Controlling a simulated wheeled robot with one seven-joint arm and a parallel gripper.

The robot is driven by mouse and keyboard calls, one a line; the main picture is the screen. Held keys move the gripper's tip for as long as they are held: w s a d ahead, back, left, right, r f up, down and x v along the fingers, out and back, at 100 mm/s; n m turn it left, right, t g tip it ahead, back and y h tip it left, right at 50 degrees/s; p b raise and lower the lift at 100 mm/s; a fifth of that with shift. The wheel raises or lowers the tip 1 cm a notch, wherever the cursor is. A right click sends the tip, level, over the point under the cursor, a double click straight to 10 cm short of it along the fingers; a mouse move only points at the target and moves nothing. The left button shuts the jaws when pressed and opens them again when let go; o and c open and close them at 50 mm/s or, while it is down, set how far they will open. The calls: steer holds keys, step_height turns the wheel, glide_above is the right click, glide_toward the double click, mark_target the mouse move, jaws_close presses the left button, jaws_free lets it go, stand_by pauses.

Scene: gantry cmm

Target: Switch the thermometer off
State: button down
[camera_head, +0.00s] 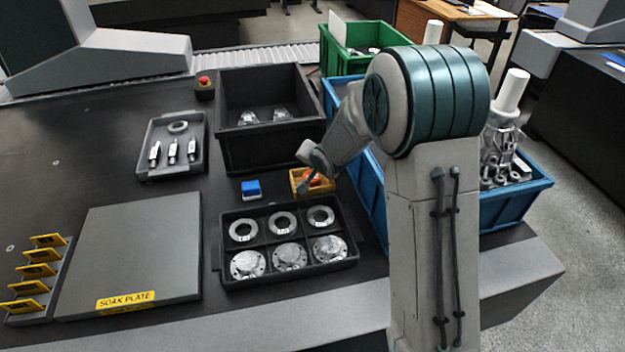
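I cannot clearly make out a thermometer at this size. An orange-red item (315,178) lies in a small yellow-orange tray (296,176) on the dark table and may be it, partly covered by my arm. My gripper (304,188) points down at the left side of this tray, just over or against it; whether it touches is unclear. Its fingers are too small and dark to show a gap. A small blue block with a white lower front (251,188) stands to the left of the tray. No switch or display can be read.
A black divided tray (216,262) with rings and flanged parts lies in front. A deep black bin (232,150) stands behind. A grey tray (143,165), a red stop button (204,81) and the soak plate (130,245) are left. A blue crate (535,190) is right.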

steer(key=shift+f, duration=0.1)
stand_by(0.3)
steer(key=shift+f+b, duration=0.35)
steer(key=shift+b, duration=0.1)
steer(key=shift+f, duration=0.25)
stand_by(0.3)
steer(key=shift+r, duration=0.15)
steer(key=shift+r+p, duration=0.3)
steer(key=shift+r, duration=0.25)
steer(key=shift+r+p, duration=2.4)
steer(key=shift+r, duration=0.6)
